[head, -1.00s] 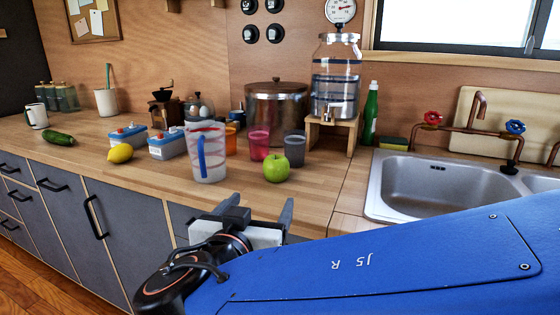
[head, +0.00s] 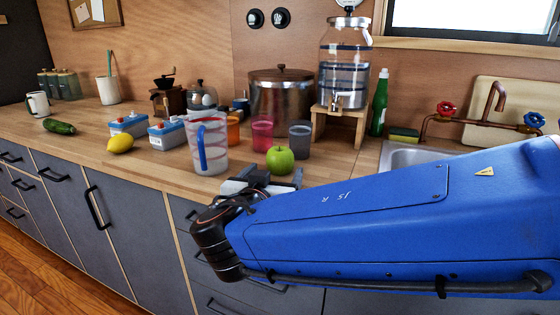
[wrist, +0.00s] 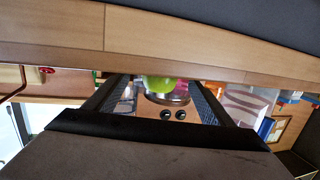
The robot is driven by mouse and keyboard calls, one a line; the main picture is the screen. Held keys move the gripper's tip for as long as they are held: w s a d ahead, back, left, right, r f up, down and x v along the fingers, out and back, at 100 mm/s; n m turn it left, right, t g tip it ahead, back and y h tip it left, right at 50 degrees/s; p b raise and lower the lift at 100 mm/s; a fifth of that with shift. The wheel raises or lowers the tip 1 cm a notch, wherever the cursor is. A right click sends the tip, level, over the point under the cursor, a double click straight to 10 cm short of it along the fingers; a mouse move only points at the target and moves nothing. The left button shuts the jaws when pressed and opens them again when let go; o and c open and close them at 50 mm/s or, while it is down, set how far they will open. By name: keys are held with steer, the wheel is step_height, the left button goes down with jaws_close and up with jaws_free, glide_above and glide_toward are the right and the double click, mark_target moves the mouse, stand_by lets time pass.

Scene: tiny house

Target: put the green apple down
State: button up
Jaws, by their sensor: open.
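The green apple (head: 280,159) stands on the wooden counter (head: 330,182) near its front edge, just in front of a grey cup. My gripper (head: 266,181) is open and empty at the counter's front edge, on the near side of the apple. In the wrist view, which is upside down, the apple (wrist: 158,82) shows beyond and between the two spread fingers (wrist: 158,92). Its far side is hidden. I cannot tell whether a finger touches it.
A striped pitcher (head: 209,145) stands left of the apple. A pink cup (head: 262,136) and the grey cup (head: 300,140) stand close behind it. The sink (head: 405,157) is at right. Some counter right of the apple is clear.

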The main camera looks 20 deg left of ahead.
mark_target(280, 162)
steer(key=shift+r+x, duration=0.2)
steer(key=shift+x, duration=3.55)
steer(key=shift+a, duration=0.1)
steer(key=c, duration=1.3)
